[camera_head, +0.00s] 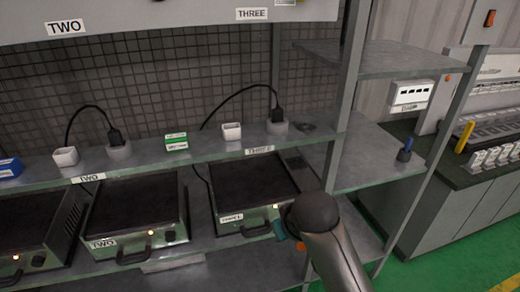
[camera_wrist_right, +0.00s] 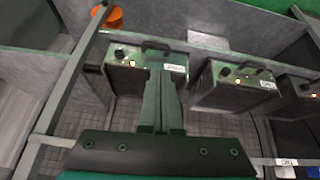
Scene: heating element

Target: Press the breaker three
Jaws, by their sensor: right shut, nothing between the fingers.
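The label THREE (camera_head: 253,14) is on the upper panel at the top of the head view. Beside it a small part of a fitting (camera_head: 285,2) is cut off by the frame edge, so I cannot tell whether it is the breaker. Heater three (camera_head: 250,185) sits on the lower shelf, with a lit indicator on its front. My right gripper is shut and empty, in front of this heater; in the wrist view its fingers (camera_wrist_right: 160,90) overlap the heater's front (camera_wrist_right: 140,60). In the head view my forearm mostly hides it. My left gripper is not in view.
Heater two (camera_head: 135,220) and another heater (camera_head: 35,235) stand left. The middle shelf (camera_head: 210,148) carries plugs, white cups and a green box (camera_head: 176,142). A shelf post (camera_head: 345,95) stands right of the heaters. An orange round part (camera_wrist_right: 113,17) shows in the wrist view.

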